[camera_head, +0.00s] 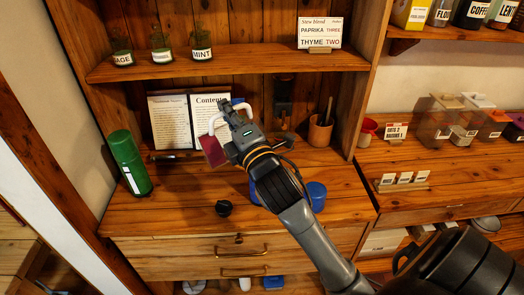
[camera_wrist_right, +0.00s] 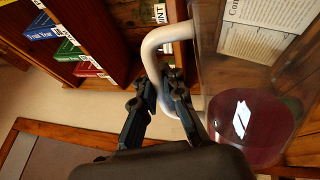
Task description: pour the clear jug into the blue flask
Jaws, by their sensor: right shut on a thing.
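My right gripper (camera_head: 240,132) is shut on the white handle (camera_wrist_right: 160,45) of the clear jug (camera_wrist_right: 208,55). Dark red liquid shows in the jug in the right wrist view. In the head view the jug's red contents (camera_head: 213,151) show just left of my gripper, in front of the open book and above the counter. The exact tilt of the jug is hard to tell. Blue surfaces, likely the blue flask (camera_head: 316,194), show on the counter either side of my right forearm, which hides the middle. My left gripper is not in view.
A green cylinder (camera_head: 130,163) stands at the counter's left end. A small black cap-like object (camera_head: 223,208) lies near the front edge. The open book (camera_head: 180,122) and a brown utensil pot (camera_head: 320,132) stand behind. The counter's front left is clear.

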